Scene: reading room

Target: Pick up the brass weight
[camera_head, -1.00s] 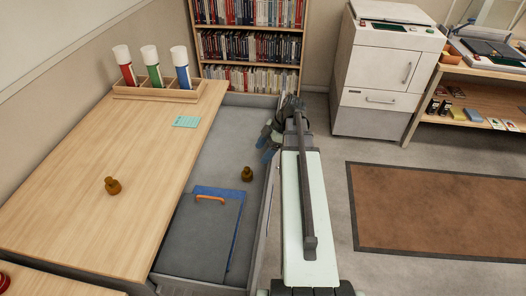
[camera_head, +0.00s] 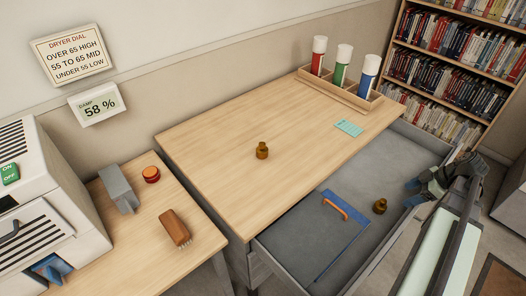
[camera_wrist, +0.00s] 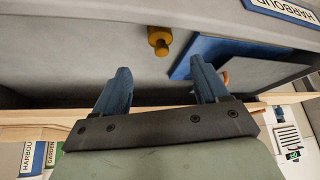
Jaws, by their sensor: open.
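One brass weight (camera_head: 380,206) stands upright in the open grey drawer, beside a blue and grey folder. A second, similar brass weight (camera_head: 262,150) stands on the wooden tabletop. My gripper (camera_head: 413,193) is at the drawer's right edge, close to the weight in the drawer and to its right. In the wrist view the fingers of my gripper (camera_wrist: 160,76) are spread and empty. A brass weight (camera_wrist: 159,38) shows beyond the fingertips, apart from them.
The folder (camera_head: 317,232) with an orange handle lies in the drawer (camera_head: 385,165). A rack (camera_head: 345,90) of several tubes and a teal card (camera_head: 349,128) are on the table (camera_head: 215,150). A brush (camera_head: 174,228), a grey block (camera_head: 118,188) and a red round item (camera_head: 151,174) lie at left.

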